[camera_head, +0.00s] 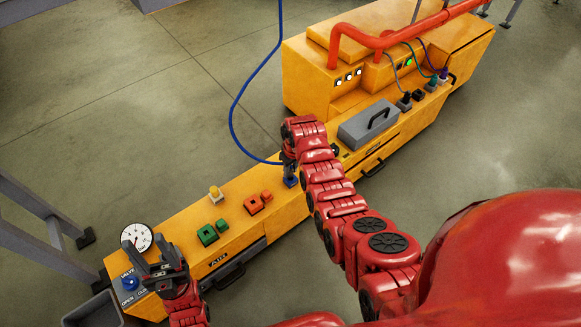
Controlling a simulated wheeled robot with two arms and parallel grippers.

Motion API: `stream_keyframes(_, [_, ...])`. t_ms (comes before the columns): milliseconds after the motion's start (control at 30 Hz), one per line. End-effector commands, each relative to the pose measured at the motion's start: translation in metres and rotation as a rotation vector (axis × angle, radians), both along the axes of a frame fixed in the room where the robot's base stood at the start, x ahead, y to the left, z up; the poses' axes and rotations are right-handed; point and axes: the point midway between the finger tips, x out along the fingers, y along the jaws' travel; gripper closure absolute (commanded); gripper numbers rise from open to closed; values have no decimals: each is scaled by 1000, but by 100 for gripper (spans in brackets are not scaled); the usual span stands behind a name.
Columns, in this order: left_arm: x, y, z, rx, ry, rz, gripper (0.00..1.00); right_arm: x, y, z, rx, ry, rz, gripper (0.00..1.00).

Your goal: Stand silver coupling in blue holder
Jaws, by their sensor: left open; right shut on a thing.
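The blue holder (291,182) sits on the yellow bench, right of the orange blocks. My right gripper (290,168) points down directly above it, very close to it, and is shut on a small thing. That thing is mostly hidden by the dark fingers; it appears to be the silver coupling, but I cannot tell whether it touches the holder or is inside it. My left gripper (152,256) is open and empty over the bench's left end, near the gauge and the blue valve knob.
Orange blocks (254,204), green blocks (208,234) and a yellow-topped knob (215,192) stand left of the holder. A gauge (136,237) and a blue valve knob (130,283) are at the left end. A grey box with a handle (368,125) stands to the right. A blue hose (234,105) hangs behind.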

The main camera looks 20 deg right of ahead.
Motion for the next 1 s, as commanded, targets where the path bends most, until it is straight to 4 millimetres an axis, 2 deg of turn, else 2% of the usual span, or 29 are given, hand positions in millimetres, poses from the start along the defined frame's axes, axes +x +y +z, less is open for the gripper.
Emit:
stream_keyframes(533, [0,0,0,0,0,0,50,1,0,0,0,-2,0,100])
stream_keyframes(1000, [0,0,9,0,0,0,50,-3,-2,0,0,-3,0,100])
